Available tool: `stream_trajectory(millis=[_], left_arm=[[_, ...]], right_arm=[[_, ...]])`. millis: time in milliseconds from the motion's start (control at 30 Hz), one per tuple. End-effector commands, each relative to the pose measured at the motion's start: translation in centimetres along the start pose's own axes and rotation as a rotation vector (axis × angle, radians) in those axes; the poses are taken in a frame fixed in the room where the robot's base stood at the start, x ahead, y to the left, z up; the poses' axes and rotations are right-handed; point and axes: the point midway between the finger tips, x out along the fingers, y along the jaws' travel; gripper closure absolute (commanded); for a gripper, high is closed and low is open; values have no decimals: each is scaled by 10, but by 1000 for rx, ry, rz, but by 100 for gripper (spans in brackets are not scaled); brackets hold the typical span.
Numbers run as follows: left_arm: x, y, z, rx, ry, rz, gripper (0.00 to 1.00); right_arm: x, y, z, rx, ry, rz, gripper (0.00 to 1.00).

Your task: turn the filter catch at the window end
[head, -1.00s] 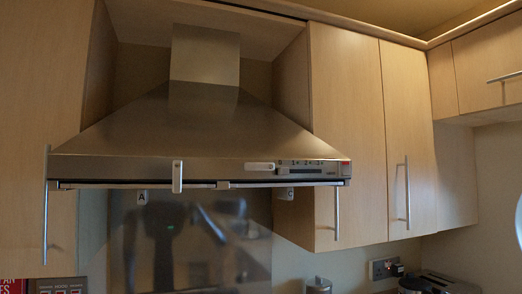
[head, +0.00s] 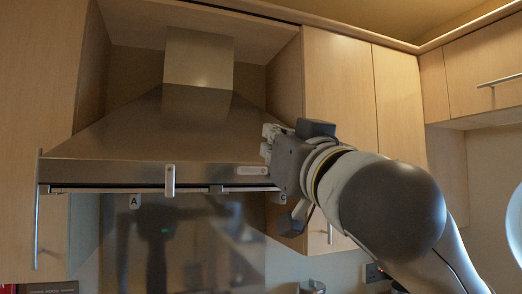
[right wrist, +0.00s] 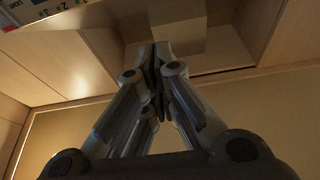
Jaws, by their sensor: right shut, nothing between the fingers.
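The hood front rail carries an upright pale catch (head: 170,180) and, to its right, a pale catch lying flat (head: 252,170). A tag lettered A (head: 135,202) hangs below the rail at left and one lettered C (head: 282,198) at right. I cannot tell which end is the window end, as no window shows. My right gripper (head: 270,142) is in front of the hood's right end, beside the flat catch, and hides the control panel there. In the right wrist view its fingers (right wrist: 155,50) are together and empty. My left gripper is not in view.
The steel hood (head: 130,140) hangs between wooden cabinets. A right-hand cabinet door (head: 340,90) is close behind my right arm. In the right wrist view, part of the control panel (right wrist: 45,12) shows at top left. The space before the hood's left half is clear.

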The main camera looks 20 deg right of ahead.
Motion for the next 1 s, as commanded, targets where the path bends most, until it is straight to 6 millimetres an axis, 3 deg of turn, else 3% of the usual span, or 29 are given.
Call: stream_trajectory(millis=[567,800,1000], left_arm=[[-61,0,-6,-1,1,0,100],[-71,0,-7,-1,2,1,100],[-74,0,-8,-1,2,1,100]], right_arm=[[98,1,-4,-3,-4,4,100],[87,1,27,-4,-3,1,100],[83,1,38,-1,-2,0,100]])
